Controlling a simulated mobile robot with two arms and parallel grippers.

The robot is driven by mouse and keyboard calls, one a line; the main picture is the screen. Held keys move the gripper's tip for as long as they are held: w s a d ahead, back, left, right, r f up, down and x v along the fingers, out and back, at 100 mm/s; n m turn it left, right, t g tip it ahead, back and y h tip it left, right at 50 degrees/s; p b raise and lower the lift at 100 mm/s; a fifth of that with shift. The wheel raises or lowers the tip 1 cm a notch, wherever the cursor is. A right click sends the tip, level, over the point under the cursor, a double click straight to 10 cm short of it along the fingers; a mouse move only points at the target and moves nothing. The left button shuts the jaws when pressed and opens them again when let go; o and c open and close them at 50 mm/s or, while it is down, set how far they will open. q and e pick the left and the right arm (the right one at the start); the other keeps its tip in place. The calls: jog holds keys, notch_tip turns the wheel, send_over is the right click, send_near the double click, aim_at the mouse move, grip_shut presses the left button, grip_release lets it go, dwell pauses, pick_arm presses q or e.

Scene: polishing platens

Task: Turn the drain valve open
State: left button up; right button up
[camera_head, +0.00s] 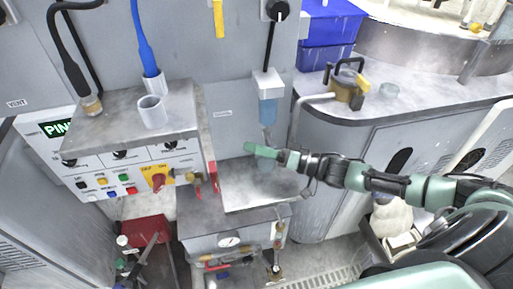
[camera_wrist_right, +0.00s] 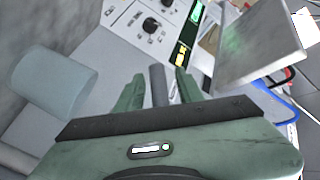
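My right gripper (camera_head: 262,150) reaches in from the right, above the grey metal basin top (camera_head: 262,190). In the wrist view its two green fingers (camera_wrist_right: 160,90) are apart, and a grey rod (camera_wrist_right: 158,85) shows between them; I cannot tell whether they touch it. Brass fittings (camera_head: 278,232) show at the right side of the gauge box, and another valve (camera_head: 275,269) is low near the floor. I cannot tell which is the drain valve or how it is turned. My left gripper is out of view.
The control panel (camera_head: 125,165) with knobs and buttons is left of the basin. A pale cylinder (camera_head: 267,110) hangs above my right fingers and also shows in the wrist view (camera_wrist_right: 55,82). Clutter stands at lower left.

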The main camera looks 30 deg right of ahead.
grip_shut()
jog(key=d+f+n+g+h+p, duration=0.1)
jog(key=h+p, duration=0.2)
jog(key=p, duration=0.4)
jog(key=d+f+n+g+h+p, duration=0.1)
jog(key=n+g+h+p, duration=0.1)
jog(key=p, duration=0.6)
jog(key=d+f+n+g+h+p, duration=0.1)
jog(key=n+g+h+p, duration=0.1)
jog(key=h+p, duration=0.2)
jog(key=shift+s+p, duration=0.35)
jog(key=shift+p, duration=1.4)
jog(key=shift+o, duration=0.4)
grip_release()
